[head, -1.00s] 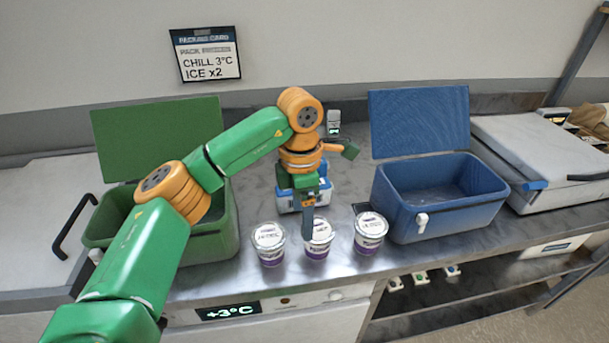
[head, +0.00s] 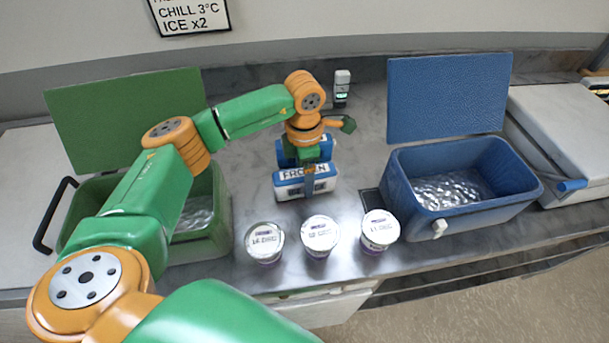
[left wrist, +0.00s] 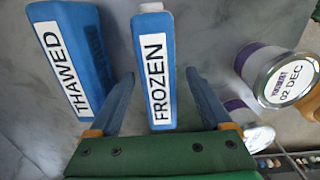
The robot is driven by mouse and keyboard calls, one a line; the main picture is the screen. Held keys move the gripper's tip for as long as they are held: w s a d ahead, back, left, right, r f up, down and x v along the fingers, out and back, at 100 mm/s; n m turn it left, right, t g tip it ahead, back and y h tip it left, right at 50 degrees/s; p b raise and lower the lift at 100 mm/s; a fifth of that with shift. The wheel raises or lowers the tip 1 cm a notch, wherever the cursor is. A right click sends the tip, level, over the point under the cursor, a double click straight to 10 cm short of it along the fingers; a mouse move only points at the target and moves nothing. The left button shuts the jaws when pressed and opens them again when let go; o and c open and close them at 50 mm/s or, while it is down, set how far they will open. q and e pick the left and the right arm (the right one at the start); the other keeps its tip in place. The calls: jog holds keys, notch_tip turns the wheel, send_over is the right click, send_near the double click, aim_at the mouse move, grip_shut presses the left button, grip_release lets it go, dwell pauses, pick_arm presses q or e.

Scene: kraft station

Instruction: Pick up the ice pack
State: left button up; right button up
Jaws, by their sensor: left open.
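A blue and white ice pack labelled FROZEN (head: 290,188) stands on the metal counter behind the tubs; it also shows in the left wrist view (left wrist: 156,65). A second blue pack, labelled THAWED (left wrist: 68,55), stands beside it; in the head view the thawed pack (head: 284,153) is partly hidden behind my gripper and the frozen pack. My left gripper (head: 309,183) is open and points down at the frozen pack. In the left wrist view its fingers (left wrist: 167,85) lie on either side of that pack, with a visible gap on each side. My right gripper is not in view.
Several white lidded tubs (head: 320,233) stand in a row in front of the packs. An open green cooler (head: 215,230) is at left and an open blue cooler (head: 470,210) at right. A small device (head: 342,82) stands at the back. A wall card (head: 188,16) reads CHILL 3°C, ICE x2.

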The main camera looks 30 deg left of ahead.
pick_arm(q)
jog(key=shift+w+f, duration=0.1)
jog(key=shift+w, duration=0.1)
jog(key=shift+c, duration=0.4)
jog(key=shift+s, duration=0.15)
jog(key=c, duration=1.1)
grip_shut()
